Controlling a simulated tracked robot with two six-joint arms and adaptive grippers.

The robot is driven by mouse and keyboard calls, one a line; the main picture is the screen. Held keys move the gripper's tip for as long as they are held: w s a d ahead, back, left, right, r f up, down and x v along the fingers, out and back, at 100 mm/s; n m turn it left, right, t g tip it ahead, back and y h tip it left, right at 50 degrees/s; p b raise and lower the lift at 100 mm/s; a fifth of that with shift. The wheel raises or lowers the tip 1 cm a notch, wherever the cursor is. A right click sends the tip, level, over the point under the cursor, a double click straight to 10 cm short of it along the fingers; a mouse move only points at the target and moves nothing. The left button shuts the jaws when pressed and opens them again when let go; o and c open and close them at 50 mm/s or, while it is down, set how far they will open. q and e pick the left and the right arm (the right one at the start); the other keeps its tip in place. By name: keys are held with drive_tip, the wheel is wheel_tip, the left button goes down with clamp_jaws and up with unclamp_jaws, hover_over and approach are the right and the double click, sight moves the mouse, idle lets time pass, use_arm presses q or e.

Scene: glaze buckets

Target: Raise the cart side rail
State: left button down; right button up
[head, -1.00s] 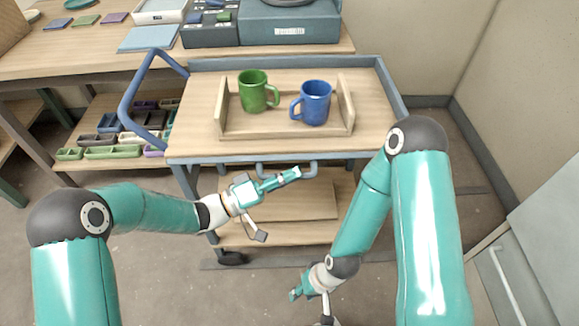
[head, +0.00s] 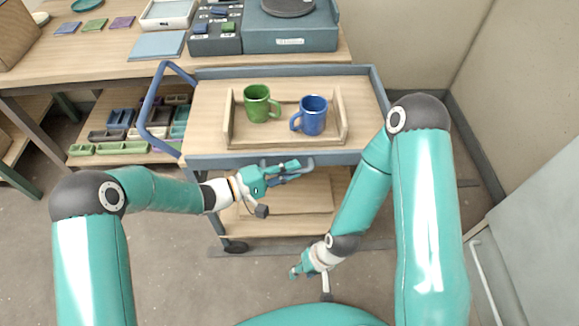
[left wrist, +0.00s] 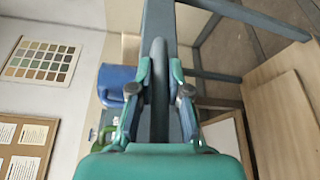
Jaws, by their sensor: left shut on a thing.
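The cart (head: 208,92) stands ahead with its wooden top framed in blue-grey. Its side rail (head: 310,162) is a blue-grey bar along the near side, at or just below the top's front edge. My left gripper (head: 287,172) is at this rail, and in the left wrist view the rail bar (left wrist: 159,85) runs between its fingers, which are shut on it. The fingers partly hide the rail in the head view. My right gripper (head: 297,272) is low in front of the cart, away from the rail; its small fingers do not show whether it is open.
A wooden tray (head: 285,141) on the cart holds a green mug (head: 257,104) and a blue mug (head: 311,117). A blue push handle (head: 152,100) is at the cart's left. A workbench (head: 100,68) stands behind, and a grey cabinet (head: 535,220) is at right.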

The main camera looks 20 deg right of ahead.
use_arm(q)
drive_tip(key=shift+w+f, duration=0.1)
idle(0.3)
drive_tip(key=c, duration=1.1)
unclamp_jaws()
drive_tip(key=shift+c, duration=0.2)
drive_tip(key=s+a+r, duration=0.1)
drive_tip(key=a, duration=1.1)
drive_tip(key=shift+s, duration=0.15)
